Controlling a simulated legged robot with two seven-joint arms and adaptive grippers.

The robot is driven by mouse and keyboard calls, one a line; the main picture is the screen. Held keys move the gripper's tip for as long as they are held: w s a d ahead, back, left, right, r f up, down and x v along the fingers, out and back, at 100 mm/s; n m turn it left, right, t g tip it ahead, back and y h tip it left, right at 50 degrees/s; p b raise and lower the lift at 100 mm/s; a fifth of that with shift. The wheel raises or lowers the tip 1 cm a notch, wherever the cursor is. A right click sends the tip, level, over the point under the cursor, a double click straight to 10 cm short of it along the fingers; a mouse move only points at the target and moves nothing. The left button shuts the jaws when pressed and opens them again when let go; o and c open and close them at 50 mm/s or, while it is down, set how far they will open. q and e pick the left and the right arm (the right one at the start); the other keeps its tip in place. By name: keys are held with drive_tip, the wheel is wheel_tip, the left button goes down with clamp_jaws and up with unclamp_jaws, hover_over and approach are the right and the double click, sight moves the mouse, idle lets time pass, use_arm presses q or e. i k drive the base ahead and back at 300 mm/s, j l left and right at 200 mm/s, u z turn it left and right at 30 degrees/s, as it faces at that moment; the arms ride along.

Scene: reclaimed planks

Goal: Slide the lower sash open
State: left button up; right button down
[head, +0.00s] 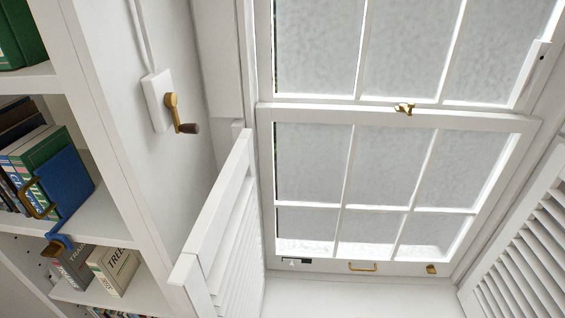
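The lower sash (392,206) is a white-framed window with several frosted panes in the middle right of the head view. Its bottom rail sits at the sill, with no gap that I can make out. A brass pull (362,267) is on the bottom rail, with a small brass fitting (431,269) to its right. A brass sash lock (404,108) sits on the meeting rail below the upper sash (400,50). I cannot tell whether the lock is engaged. Neither of my grippers shows in the view.
White louvred shutters stand open at the left (232,235) and right (525,245) of the window. A brass crank with a dark knob (187,128) sticks out from the wall. A white bookshelf (95,125) with several books fills the left side. The sill (350,297) looks clear.

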sight(525, 127)
drive_tip(key=l+z, duration=0.1)
drive_tip(key=l, duration=0.4)
drive_tip(key=i+l+z, duration=0.1)
drive_tip(key=l, duration=0.35)
drive_tip(key=i+l+z, duration=0.1)
drive_tip(key=l, duration=0.35)
